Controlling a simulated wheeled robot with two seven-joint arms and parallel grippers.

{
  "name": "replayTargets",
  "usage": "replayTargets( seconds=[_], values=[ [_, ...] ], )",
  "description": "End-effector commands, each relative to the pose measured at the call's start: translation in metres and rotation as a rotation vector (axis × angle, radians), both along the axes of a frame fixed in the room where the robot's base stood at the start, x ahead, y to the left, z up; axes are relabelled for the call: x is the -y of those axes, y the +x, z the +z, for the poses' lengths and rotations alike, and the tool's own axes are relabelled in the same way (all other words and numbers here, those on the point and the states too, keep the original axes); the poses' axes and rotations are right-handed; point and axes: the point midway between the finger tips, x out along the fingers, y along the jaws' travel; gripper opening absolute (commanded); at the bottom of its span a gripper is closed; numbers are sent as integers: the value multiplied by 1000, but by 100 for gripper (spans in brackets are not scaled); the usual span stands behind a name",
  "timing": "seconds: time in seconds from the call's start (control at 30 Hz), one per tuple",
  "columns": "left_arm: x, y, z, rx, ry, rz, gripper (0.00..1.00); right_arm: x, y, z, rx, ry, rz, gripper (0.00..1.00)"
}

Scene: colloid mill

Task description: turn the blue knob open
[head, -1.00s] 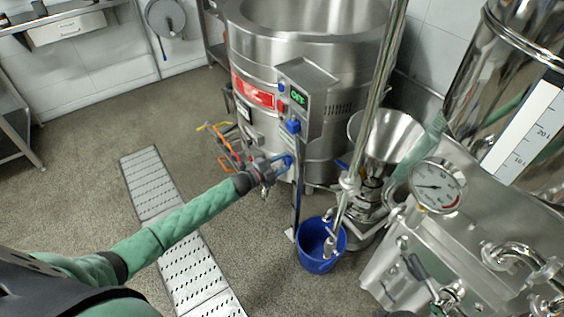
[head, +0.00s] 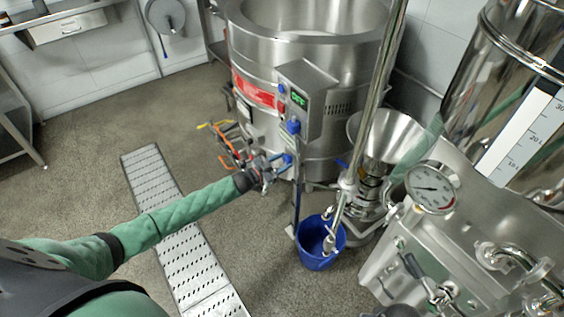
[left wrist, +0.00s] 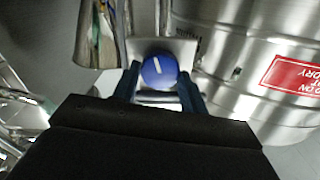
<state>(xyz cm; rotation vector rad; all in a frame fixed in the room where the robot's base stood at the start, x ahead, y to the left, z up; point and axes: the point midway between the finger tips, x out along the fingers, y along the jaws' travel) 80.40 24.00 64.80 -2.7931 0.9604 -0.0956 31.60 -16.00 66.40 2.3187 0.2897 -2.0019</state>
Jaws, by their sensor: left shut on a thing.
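The blue knob (left wrist: 158,69) is round with a white pointer line. In the left wrist view it sits on a pale metal plate, between the two dark blue fingers of my left gripper (left wrist: 160,80). The fingers are shut on its sides, and the pointer line is slightly tilted from the picture's vertical. In the head view my left gripper (head: 277,166) is at the front of the big steel vessel (head: 320,150), below its control box (head: 306,95). Blue shows at its fingertips there, but I cannot tell knob from fingers. My right gripper is not in view.
The control box has a green display and a blue part (head: 293,127) low on its face. A blue bucket (head: 318,254) and a steel funnel (head: 385,138) stand to the right. Orange hoses (head: 228,148) are beside my gripper. Floor is clear left of the drain grate (head: 190,255).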

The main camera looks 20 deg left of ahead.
Motion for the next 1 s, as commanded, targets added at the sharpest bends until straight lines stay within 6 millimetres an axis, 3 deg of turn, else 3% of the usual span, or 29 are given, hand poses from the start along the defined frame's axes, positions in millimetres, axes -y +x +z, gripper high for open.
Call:
replayTargets(
  seconds=[0.37,1.0],
  values=[
    [-3,1,-1,-216,-275,2,20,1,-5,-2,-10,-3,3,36],
    [-3,1,-1,-439,-560,1,20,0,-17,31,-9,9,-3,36]
  ],
)
